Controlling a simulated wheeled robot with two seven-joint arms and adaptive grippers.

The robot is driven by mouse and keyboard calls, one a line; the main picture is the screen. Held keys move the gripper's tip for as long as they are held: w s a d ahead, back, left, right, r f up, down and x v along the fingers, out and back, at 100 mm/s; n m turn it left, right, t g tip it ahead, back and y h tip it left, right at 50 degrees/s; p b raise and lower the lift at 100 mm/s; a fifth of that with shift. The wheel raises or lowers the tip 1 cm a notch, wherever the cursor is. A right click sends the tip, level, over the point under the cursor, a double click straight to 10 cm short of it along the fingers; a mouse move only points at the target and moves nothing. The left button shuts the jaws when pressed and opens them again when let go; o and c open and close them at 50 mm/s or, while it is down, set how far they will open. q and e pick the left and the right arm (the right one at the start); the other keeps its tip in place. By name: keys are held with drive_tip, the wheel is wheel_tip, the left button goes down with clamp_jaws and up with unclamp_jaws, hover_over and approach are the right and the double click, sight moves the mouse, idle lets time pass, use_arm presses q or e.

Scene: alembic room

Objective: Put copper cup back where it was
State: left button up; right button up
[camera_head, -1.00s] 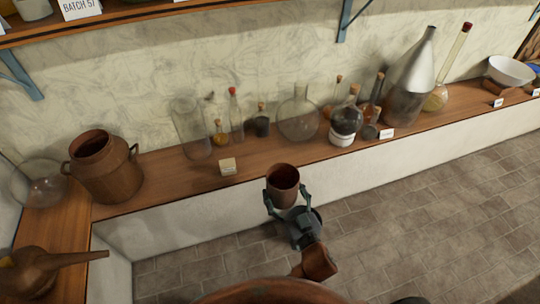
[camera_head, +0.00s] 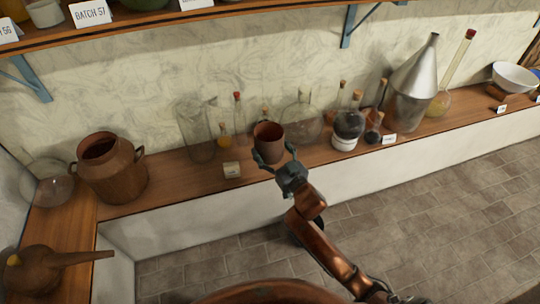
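The copper cup (camera_head: 267,139) is upright, with its open mouth facing up. My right gripper (camera_head: 273,158), whose arm comes in from the lower right, is shut on the cup, with its fingers on either side. The cup is over the wooden ledge (camera_head: 205,176), in front of the glassware. I cannot tell whether its base touches the wood, as the gripper hides it. My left gripper is not in view.
A small pale block (camera_head: 232,170) lies left of the cup. A glass cylinder (camera_head: 196,135), a round flask (camera_head: 302,122) and several corked bottles stand behind. A copper pot (camera_head: 112,175) stands at left. Bare ledge lies between the pot and block.

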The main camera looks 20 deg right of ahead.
drive_tip(key=w+f, duration=0.2)
drive_tip(key=f, duration=0.1)
drive_tip(key=w+d+f, duration=0.1)
drive_tip(key=f, duration=0.1)
drive_tip(key=shift+w+d, duration=0.1)
drive_tip(key=shift+w, duration=0.3)
drive_tip(key=shift+w+f+b, duration=0.1)
drive_tip(key=shift+f+b, duration=0.2)
drive_tip(key=shift+f, duration=1.4)
drive_tip(key=o, duration=1.8)
drive_tip(key=shift+f, duration=0.15)
